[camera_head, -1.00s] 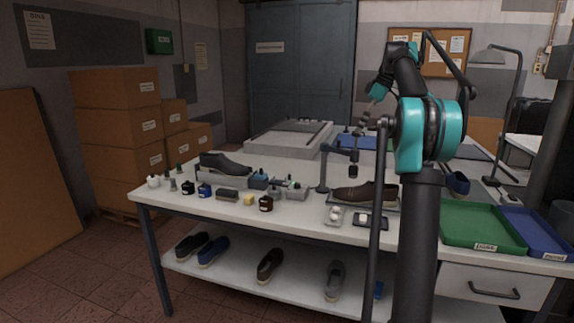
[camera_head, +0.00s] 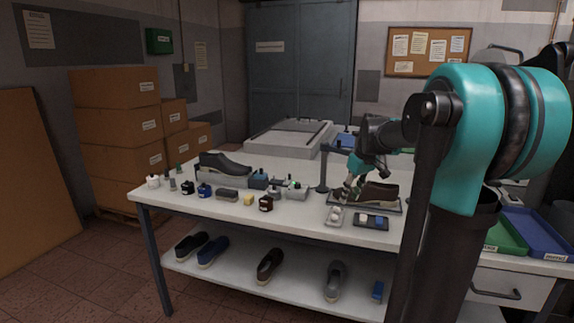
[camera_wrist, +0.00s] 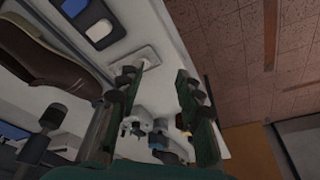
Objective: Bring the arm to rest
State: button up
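My gripper (camera_head: 345,190) hangs low over the table, by the front left end of a brown shoe (camera_head: 378,193) on a dark mat. In the wrist view my gripper (camera_wrist: 160,78) has its two fingers spread apart, with nothing held between them. Part of the brown shoe (camera_wrist: 40,55) shows at the left there. My arm's teal joint fills the right of the head view and hides the table behind it.
A white tray (camera_head: 333,222) with round white pieces lies just below my gripper. Beside it is a dark tray (camera_head: 371,228) with a white and a blue block.

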jog(key=s+a+f+m, duration=0.1)
jog(key=s+f+m, duration=0.2)
jog(key=s+f, duration=0.7)
jog(key=s+a+f+m+t+h, duration=0.1)
jog(key=s+f+m, duration=0.2)
jog(key=s+f, duration=0.7)
jog(key=s, duration=0.6)
jog(key=shift+f+h, duration=0.3)
jog(key=shift+f, duration=0.1)
jog(key=shift+w, duration=0.1)
